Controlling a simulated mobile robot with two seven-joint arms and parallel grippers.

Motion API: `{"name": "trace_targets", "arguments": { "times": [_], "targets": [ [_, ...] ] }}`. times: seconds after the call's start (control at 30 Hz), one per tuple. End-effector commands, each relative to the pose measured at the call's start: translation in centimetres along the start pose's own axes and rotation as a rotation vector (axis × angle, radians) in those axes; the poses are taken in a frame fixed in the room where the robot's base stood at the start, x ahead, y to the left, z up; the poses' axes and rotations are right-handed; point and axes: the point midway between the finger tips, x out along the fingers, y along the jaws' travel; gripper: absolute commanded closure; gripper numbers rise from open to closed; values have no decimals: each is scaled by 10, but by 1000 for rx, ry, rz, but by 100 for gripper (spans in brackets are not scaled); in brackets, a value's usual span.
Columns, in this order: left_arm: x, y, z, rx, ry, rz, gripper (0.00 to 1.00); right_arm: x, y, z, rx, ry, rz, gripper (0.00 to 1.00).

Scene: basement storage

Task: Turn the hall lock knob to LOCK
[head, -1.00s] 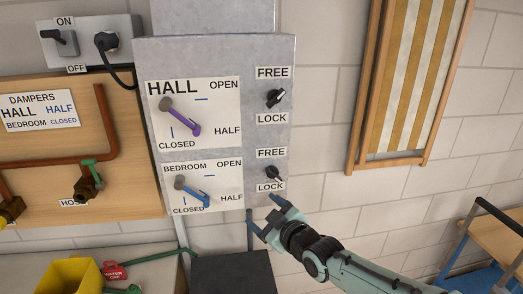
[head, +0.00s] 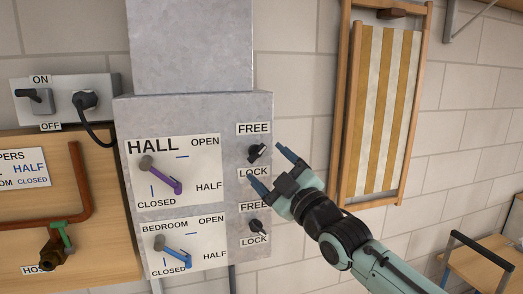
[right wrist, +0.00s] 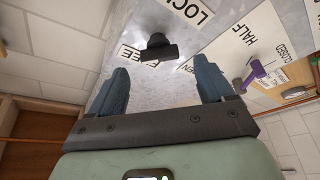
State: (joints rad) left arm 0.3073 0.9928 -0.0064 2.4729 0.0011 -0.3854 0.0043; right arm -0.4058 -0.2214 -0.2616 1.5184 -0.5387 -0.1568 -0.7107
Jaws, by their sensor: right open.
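The hall lock knob (head: 257,152) is small and black, on the grey box between its FREE label (head: 253,128) and LOCK label (head: 252,172). Its handle lies slanted; I cannot tell its exact setting. My right gripper (head: 266,166) is open and empty, with its fingertips around the knob's right and lower side in the head view. In the right wrist view the knob (right wrist: 158,48) shows beyond and between the two spread fingers, apart from them, with one handle end by the FREE label. My left gripper is not in view.
The bedroom lock knob (head: 257,227) is just below. The purple hall lever (head: 165,177) and blue bedroom lever (head: 175,250) are left on the same box. A switch and plug (head: 85,103) sit further left. A striped folded chair (head: 385,110) hangs on the right wall.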

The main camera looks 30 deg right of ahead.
Motion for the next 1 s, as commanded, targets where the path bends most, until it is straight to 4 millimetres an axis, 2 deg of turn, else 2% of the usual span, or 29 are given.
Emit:
{"name": "trace_targets", "arguments": {
  "times": [0.03, 0.1, 0.23, 0.6, 0.63, 0.8, 1.0],
  "targets": [
    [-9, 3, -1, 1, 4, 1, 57, 11, 2, -4, -1, 3, 0, 19],
    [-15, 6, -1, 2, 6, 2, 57, 21, 2, -4, -2, 1, 0, 19],
    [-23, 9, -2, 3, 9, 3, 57, 34, 2, -3, -1, 2, 0, 19],
    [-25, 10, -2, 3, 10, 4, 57, 39, 0, 0, 0, 1, 0, 19],
    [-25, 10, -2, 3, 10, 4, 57, 39, 0, 0, 0, 1, 0, 22],
    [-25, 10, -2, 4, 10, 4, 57, 39, 0, -1, 0, 1, 0, 76],
    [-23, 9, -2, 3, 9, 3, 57, 39, 0, 0, 5, 1, 2, 75]
  ]
}}
